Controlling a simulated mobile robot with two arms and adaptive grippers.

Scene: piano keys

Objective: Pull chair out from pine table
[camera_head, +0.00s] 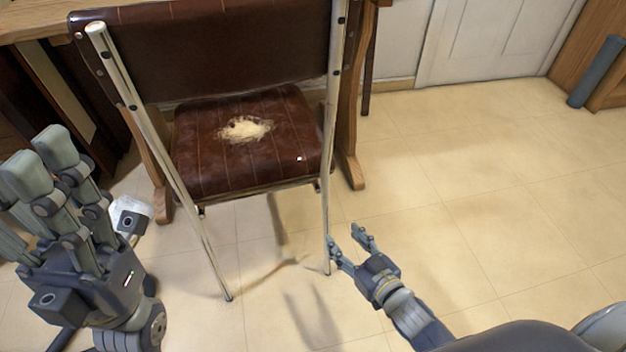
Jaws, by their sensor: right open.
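The chair (250,165) has a dark brown leather seat and backrest, a torn patch on the seat and pale metal legs. Its back faces me. The seat reaches toward the pine table (35,22), whose top edge shows behind the backrest. My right gripper (346,237) is open, with its fingers pointing up in the picture. Its left finger is close beside the chair's right rear leg; I cannot tell whether they touch. My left gripper (42,160) is large at the left edge, left of the chair's left leg, and its jaw opening is unclear.
The wooden table leg (349,150) stands just right of the chair. Pale tiled floor (480,230) is clear to the right. A white door (490,40) and a wooden cabinet (575,50) with a grey cylinder (596,72) stand at the back right.

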